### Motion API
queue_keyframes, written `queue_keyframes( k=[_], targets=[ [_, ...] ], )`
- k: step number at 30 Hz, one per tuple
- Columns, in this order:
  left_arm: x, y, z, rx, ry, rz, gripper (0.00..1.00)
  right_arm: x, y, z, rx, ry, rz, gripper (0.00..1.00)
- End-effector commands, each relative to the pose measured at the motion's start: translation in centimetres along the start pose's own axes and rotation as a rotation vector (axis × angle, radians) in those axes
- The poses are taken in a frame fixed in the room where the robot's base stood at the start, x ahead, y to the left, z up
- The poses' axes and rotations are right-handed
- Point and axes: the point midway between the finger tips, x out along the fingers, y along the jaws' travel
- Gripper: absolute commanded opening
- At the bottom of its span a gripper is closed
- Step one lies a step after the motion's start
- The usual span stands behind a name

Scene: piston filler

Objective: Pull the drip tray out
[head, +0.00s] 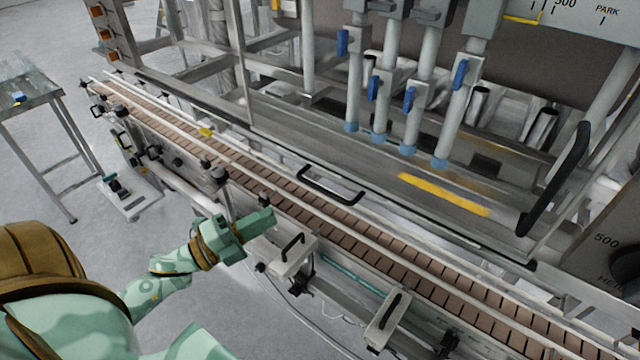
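A long, flat steel tray (330,150), which looks like the drip tray, lies under the filling nozzles (395,140) behind the conveyor. A black bar handle (332,186) shows at its front edge, above the conveyor's far rail. I cannot tell how far the tray sits in. My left gripper (264,220), mint green, is over the conveyor's near side, left of and nearer than the handle, and apart from it. Its fingers point right; whether they are open or shut is unclear. I see nothing held. My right gripper is not in view.
The brown slatted conveyor (340,232) with its guide rails runs diagonally between my side and the tray. Two boxes with black handles (293,256) (388,322) sit on its near side. A steel side table (28,96) stands at far left. A yellow stripe (445,195) lies under the nozzles.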

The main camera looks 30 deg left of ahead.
Motion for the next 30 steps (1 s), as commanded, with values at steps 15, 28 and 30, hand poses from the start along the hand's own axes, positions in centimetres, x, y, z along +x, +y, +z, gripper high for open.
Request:
queue_keyframes(
  k=[15,28,30],
  targets=[
    [12.0,-0.1,0.1,-0.003,-0.004,-0.001,0.19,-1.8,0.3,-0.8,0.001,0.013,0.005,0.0],
    [13.7,0.1,0.1,-0.004,-0.004,0.001,0.19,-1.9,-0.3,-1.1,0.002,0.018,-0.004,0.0],
    [13.7,0.1,0.1,-0.004,-0.004,0.001,0.14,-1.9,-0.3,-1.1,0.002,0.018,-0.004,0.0]
  ],
)
